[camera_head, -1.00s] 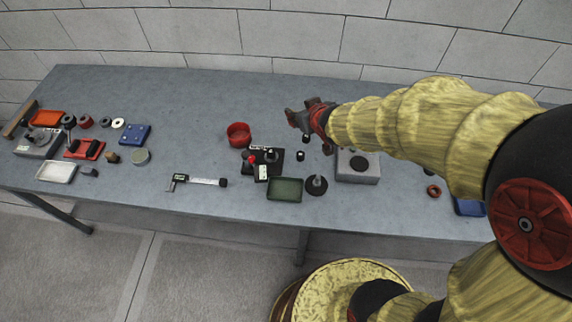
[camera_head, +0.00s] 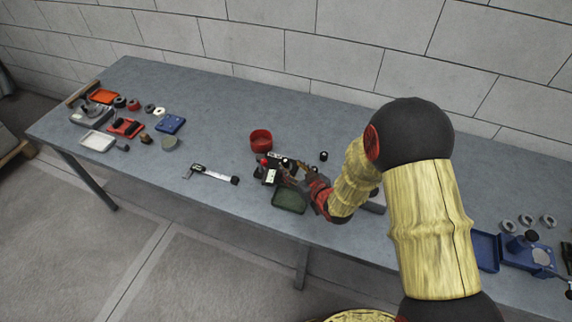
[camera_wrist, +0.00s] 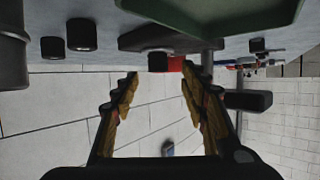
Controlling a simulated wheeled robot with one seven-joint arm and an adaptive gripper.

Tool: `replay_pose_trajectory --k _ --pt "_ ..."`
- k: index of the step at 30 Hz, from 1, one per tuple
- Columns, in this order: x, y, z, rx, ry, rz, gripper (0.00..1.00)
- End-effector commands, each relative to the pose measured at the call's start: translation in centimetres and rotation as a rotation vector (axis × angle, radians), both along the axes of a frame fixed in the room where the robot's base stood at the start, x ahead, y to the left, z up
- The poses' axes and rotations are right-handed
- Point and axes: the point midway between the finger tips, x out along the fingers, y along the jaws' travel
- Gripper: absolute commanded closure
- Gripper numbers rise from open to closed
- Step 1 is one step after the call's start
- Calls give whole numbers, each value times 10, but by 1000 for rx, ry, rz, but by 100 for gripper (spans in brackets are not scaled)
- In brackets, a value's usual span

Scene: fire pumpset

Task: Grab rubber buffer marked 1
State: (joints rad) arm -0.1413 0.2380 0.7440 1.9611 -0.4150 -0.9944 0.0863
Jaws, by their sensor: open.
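Small black cylinders that look like rubber buffers stand on the table. One black cylinder (camera_head: 323,155) is behind my gripper in the head view, and another (camera_head: 285,162) is by the black stand. In the wrist view, where the table shows at the top, two black cylinders (camera_wrist: 82,35) are at the upper left. A dark block (camera_wrist: 158,61) shows between and beyond the fingertips. No number 1 can be read. My gripper (camera_head: 296,175) is low over the table, beside the black stand and green tray. In the wrist view its fingers (camera_wrist: 159,84) are apart and empty.
A green tray (camera_head: 290,201) is just in front of my gripper. A red bowl (camera_head: 261,140) stands behind it, and a caliper-like tool (camera_head: 212,174) lies left. A blue tray (camera_head: 486,249) is at right. The table is clear between the caliper and the left-hand parts.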

Motion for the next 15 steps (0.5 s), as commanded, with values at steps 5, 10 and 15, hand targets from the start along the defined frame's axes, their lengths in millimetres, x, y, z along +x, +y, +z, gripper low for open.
replay_pose_trajectory --k 5,10,15 --pt "23 9 -7 0 -1 0 56" --pt "38 18 -14 0 0 0 56" --pt "39 18 -13 0 0 -1 56"
